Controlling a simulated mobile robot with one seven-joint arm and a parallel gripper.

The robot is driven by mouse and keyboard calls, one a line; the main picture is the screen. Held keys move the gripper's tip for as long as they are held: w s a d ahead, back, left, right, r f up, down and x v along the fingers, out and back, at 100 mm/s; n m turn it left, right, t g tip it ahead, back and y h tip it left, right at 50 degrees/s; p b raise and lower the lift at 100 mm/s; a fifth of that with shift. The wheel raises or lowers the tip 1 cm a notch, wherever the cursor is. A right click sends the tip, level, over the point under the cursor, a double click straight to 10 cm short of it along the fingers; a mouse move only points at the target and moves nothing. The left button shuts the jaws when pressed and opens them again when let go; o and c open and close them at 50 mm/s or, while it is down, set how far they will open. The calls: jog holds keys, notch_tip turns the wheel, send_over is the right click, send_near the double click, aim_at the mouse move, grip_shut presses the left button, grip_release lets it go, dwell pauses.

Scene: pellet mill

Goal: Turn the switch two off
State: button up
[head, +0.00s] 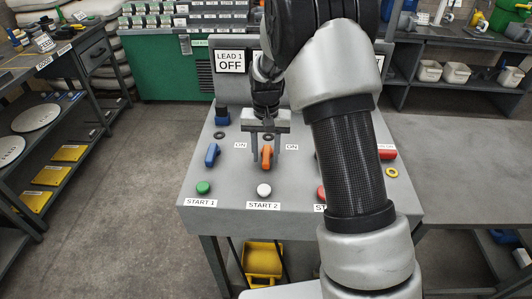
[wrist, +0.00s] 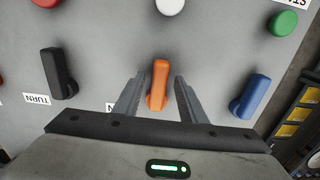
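The control panel (head: 225,180) carries a row of rotary switches. An orange switch (head: 267,156) sits above the white button with the label START 2 (head: 263,205); it also shows in the wrist view (wrist: 158,84). Its handle stands nearly in line with the front-to-back direction of the panel. My gripper (head: 266,150) is over this switch, pointing down. In the wrist view its two fingers (wrist: 157,95) are open, one on each side of the orange handle, with a gap on both sides. An ON label (head: 291,147) is beside the switch.
A blue switch (head: 212,155) is to the left, above the green START 1 button (head: 203,188). A black switch (wrist: 59,73) is on the other side in the wrist view. My arm hides much of the panel's right part. A sign reads LEAD 1 OFF (head: 230,62).

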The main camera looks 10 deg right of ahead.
aim_at(266, 157)
notch_tip(266, 157, up, 17)
jog(key=p, duration=0.1)
jog(key=shift+r, duration=0.2)
dwell(0.3)
